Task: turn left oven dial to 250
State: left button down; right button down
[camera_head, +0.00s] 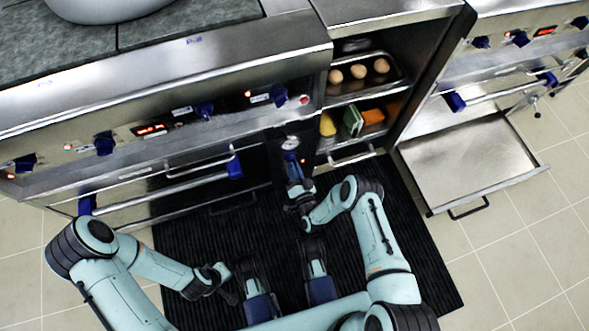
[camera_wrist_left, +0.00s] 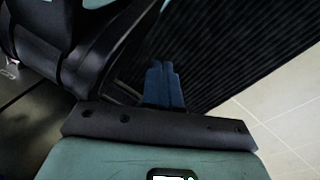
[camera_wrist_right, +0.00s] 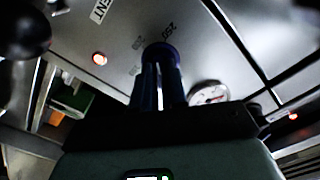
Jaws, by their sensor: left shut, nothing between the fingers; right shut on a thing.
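My right gripper (camera_head: 292,162) is shut on a dark blue dial (camera_wrist_right: 160,52) on the steel panel. In the right wrist view the two blue fingers reach up to the dial. A printed 250 (camera_wrist_right: 167,31) is beside the dial's far side, with another, blurred number to its left. The dial's pointer direction cannot be made out. In the head view the gripper covers the dial. My left gripper (camera_wrist_left: 165,66) is shut and empty in the left wrist view, over the black mat; the oven front is well away from it.
A round gauge (camera_wrist_right: 208,93) and a red light (camera_wrist_right: 99,58) sit near the held dial. The left oven has a handle bar (camera_head: 160,189) and other blue dials (camera_head: 105,143). An open shelf (camera_head: 363,90) holds eggs and sponges. A drawer (camera_head: 470,160) stands pulled out at right.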

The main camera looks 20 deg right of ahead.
pick_arm(q)
jog(key=shift+s+a+f+g+b, duration=0.1)
jog(key=shift+s+f+g+b, duration=0.25)
jog(key=shift+s+f, duration=0.4)
pick_arm(e)
jog(key=shift+w+r+m, duration=0.1)
jog(key=shift+r+m, duration=0.1)
jog(key=shift+m, duration=2)
pick_arm(q)
jog(key=shift+s, duration=0.15)
pick_arm(e)
jog(key=c, duration=1.2)
grip_release()
jog(key=shift+o, duration=0.2)
jog(key=shift+f, duration=0.1)
